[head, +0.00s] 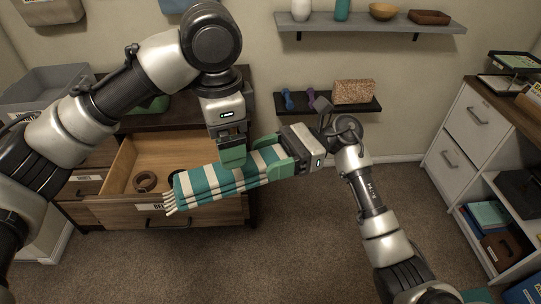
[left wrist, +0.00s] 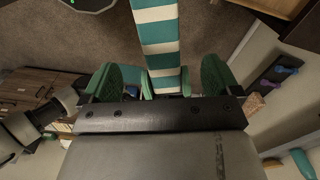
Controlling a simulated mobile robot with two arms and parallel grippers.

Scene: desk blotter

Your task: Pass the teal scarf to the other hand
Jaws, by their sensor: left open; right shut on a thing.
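The teal scarf (head: 215,186), striped teal and white with a fringe at its left end, hangs folded in the air in the head view. My right gripper (head: 285,158) is shut on its right end. My left gripper (head: 232,156) points down over the middle of the scarf, with its green fingers right at the cloth. In the left wrist view the scarf (left wrist: 160,35) runs between the spread fingers of my left gripper (left wrist: 160,82), with gaps on both sides.
An open wooden drawer (head: 122,162) lies below and behind the scarf, with a brown ring-shaped thing (head: 145,181) in it. A wall shelf (head: 318,103) holds dumbbells and a cork-coloured block. A white cabinet (head: 466,127) stands at right.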

